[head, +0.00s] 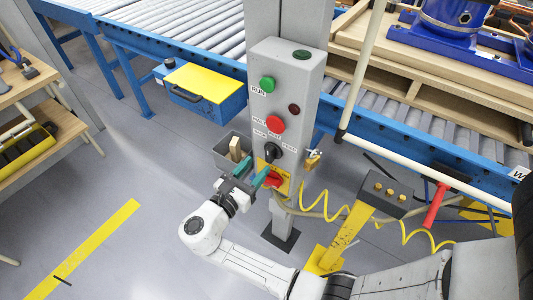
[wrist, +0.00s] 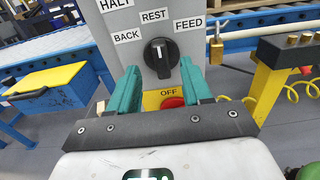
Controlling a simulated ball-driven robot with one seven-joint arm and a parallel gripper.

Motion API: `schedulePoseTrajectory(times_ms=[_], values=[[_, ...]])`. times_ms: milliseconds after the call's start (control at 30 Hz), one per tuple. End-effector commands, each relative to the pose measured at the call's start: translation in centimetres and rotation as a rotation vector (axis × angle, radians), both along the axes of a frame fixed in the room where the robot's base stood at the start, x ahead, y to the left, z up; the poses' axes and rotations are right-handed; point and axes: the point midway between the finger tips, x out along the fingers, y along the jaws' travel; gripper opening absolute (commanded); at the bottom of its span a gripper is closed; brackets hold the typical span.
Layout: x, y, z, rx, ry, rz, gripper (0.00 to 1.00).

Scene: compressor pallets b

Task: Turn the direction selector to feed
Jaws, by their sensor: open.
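The direction selector is a black round knob (head: 272,150) on the front of the grey control post. In the wrist view the selector (wrist: 161,57) has its white mark pointing up, toward the REST label (wrist: 154,16). The BACK label (wrist: 128,36) is on its left and the FEED label (wrist: 188,23) on its right. My gripper (head: 252,173) is open and empty, in front of and a little below the selector in the head view. In the wrist view its two teal fingers (wrist: 160,78) stand either side of the knob's lower part; contact is not visible.
A red OFF switch (head: 272,178) on a yellow plate sits just below the selector. Green (head: 267,84) and red (head: 275,124) buttons are above it. A grey bin (head: 232,152) adjoins the post on the left. A yellow pedestal (head: 350,230) with a button box stands right.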

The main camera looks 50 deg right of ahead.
Motion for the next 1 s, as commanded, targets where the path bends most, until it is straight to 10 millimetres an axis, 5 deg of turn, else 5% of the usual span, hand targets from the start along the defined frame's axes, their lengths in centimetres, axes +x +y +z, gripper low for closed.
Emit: schedulePoseTrajectory(times_ms=[300, 733, 1000], values=[[0.1, -4.6, 0.0, 0.000, 0.000, -0.001, 0.49], [0.2, -5.5, 0.0, 0.001, -0.001, 0.000, 0.49], [0.2, -5.5, 0.0, 0.001, -0.001, 0.000, 0.23]])
